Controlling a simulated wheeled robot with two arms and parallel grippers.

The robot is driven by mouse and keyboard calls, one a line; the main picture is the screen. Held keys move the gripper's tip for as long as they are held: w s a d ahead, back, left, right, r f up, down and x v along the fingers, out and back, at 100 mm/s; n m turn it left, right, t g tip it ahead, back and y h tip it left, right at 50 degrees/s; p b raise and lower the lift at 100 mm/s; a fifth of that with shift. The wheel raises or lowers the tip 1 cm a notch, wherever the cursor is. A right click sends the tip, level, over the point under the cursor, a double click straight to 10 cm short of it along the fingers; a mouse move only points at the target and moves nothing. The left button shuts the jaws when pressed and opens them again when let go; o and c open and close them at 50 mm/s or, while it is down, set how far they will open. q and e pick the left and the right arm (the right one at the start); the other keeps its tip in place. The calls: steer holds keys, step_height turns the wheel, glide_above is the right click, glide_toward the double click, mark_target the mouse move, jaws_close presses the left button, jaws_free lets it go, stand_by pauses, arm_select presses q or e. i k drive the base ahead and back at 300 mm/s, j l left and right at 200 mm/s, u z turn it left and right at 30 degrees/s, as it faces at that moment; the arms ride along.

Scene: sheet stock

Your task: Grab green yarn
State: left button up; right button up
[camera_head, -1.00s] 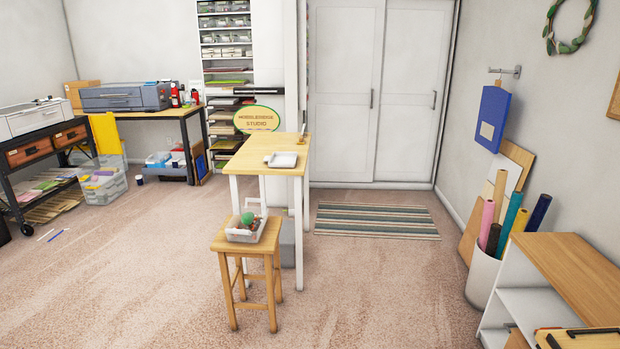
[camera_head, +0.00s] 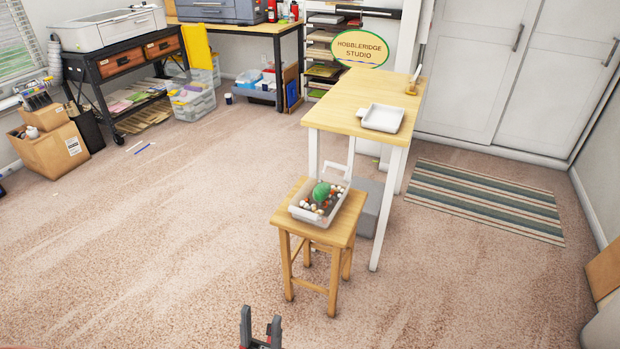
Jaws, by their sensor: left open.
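The green yarn (camera_head: 321,191) is a round ball lying in a clear bin (camera_head: 333,216) among several small red, white and brown pieces. The bin sits on a wooden stool (camera_head: 344,228) in front of a tall table. My left gripper (camera_head: 261,330) shows at the bottom edge, with its two fingers apart and nothing between them. It is well short of the stool and apart from the yarn. My right gripper is not in the view.
The tall table (camera_head: 361,95) with white legs stands behind the stool and holds a white tray (camera_head: 383,118). A grey box (camera_head: 369,205) is under it. A striped rug (camera_head: 485,199) lies to the right. The carpet left of the stool is clear.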

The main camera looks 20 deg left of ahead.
mark_target(320, 192)
steer(key=i+j+u, duration=0.15)
steer(key=i+j, duration=0.65)
steer(key=i, duration=0.1)
